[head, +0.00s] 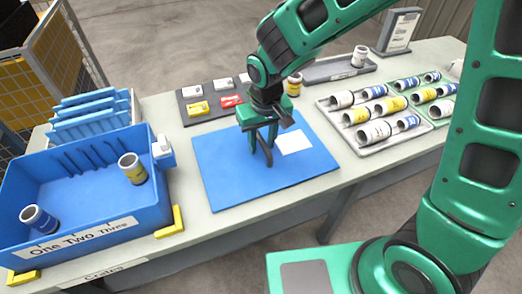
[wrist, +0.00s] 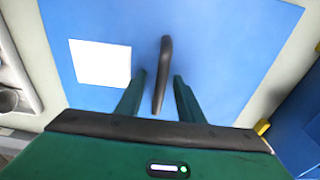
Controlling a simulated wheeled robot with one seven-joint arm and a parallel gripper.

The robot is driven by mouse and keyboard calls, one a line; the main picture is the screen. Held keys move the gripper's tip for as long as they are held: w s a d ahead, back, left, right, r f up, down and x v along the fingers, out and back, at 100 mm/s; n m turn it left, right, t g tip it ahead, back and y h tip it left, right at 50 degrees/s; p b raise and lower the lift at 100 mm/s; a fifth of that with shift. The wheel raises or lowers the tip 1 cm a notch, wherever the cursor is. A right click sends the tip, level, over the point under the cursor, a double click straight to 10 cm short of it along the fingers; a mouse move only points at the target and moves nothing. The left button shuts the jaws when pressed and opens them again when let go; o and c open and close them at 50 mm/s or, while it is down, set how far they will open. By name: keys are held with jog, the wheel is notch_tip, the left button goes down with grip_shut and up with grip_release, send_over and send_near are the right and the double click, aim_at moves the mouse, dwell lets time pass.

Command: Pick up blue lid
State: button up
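The blue lid (head: 222,178) lies flat on the table as a wide blue panel with a white square label (head: 294,142). It fills much of the wrist view (wrist: 235,55). A dark upright handle (wrist: 164,70) stands near its middle. My green gripper (head: 262,148) is low over the lid, pointing down. In the wrist view my gripper (wrist: 160,88) has its two fingers apart, one on each side of the handle, with blue gaps visible on both sides. Whether the fingertips reach fully down beside the handle is hard to tell.
A blue crate (head: 85,228) holding two cans stands left of the lid. Behind it are blue racks (head: 92,115). A dark tray (head: 187,112) with small boxes lies behind the lid. A tray of cans (head: 375,142) is close on the right.

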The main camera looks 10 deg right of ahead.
grip_shut()
jog(key=shift+r, duration=0.15)
